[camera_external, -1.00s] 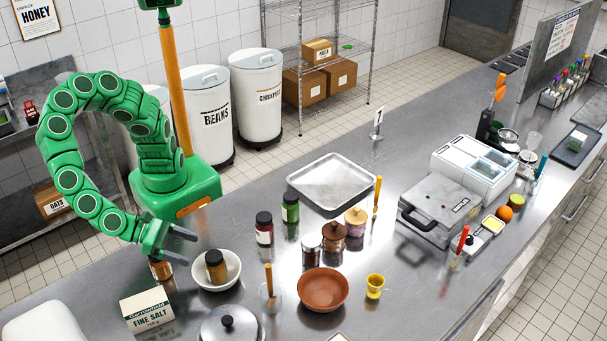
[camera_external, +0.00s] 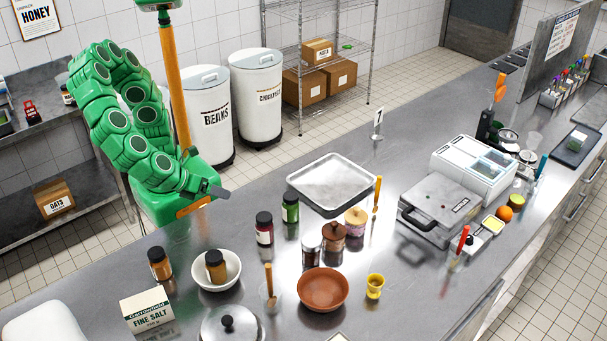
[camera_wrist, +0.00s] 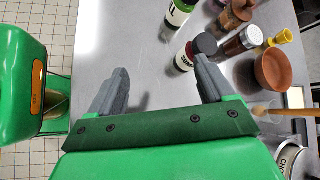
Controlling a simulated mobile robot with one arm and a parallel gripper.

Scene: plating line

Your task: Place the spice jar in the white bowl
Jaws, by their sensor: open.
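A spice jar (camera_external: 215,266) with a dark lid and amber-brown contents stands inside the white bowl (camera_external: 231,281) on the steel counter. A similar amber jar (camera_external: 159,264) with a dark lid stands on the counter just left of the bowl. My gripper (camera_external: 217,190) is open and empty, raised above the counter's back edge, behind the bowl and apart from it. In the wrist view my two grey fingers (camera_wrist: 160,88) are spread with bare counter between them. The bowl and the amber jars are not visible in the wrist view.
A salt box (camera_external: 148,310) stands in front of the left jar.

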